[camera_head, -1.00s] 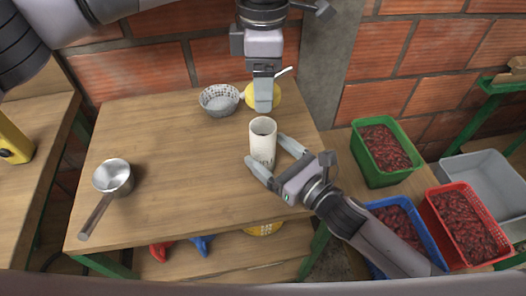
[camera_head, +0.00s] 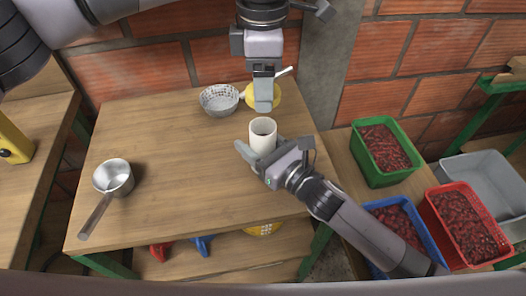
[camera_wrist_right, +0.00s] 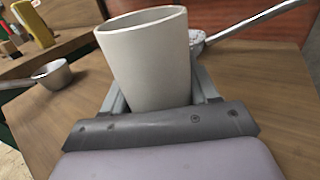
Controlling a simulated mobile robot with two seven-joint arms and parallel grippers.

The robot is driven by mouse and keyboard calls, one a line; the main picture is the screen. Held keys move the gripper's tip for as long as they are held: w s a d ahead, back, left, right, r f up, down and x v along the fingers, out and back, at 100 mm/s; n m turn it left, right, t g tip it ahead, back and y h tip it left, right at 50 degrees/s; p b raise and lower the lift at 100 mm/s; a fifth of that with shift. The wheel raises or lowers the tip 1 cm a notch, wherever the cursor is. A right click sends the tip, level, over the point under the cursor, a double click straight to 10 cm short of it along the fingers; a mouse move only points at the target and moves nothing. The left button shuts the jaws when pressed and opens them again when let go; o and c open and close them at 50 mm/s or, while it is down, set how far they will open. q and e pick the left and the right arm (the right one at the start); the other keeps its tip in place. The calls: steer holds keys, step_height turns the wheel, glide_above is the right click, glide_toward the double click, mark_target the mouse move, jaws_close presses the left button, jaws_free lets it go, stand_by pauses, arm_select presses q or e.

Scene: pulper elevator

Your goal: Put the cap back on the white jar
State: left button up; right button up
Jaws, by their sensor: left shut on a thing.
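The white jar (camera_head: 262,140) stands upright and open-topped on the wooden table. In the right wrist view the jar (camera_wrist_right: 150,60) fills the middle. My right gripper (camera_head: 260,148) is low around the jar, one finger on each side. Its fingers look spread, and I cannot tell whether they touch the jar. My left gripper (camera_head: 264,106) points down behind and above the jar. It is shut on a round yellow piece, seemingly the cap (camera_head: 276,96), partly hidden by the fingers. The cap is apart from the jar.
A strainer (camera_head: 219,100) lies behind the jar, its handle passing behind the yellow piece. A metal saucepan (camera_head: 113,177) stands at the left. Green (camera_head: 366,165), blue (camera_head: 425,240) and red (camera_head: 438,212) crates of red fruit stand at right.

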arm_select(q)
glide_above(263, 118)
steer(key=s, duration=0.2)
steer(key=shift+s+f, duration=0.15)
steer(key=shift+f, duration=2.35)
steer(key=shift+f, duration=0.9)
steer(key=shift+f, duration=0.6)
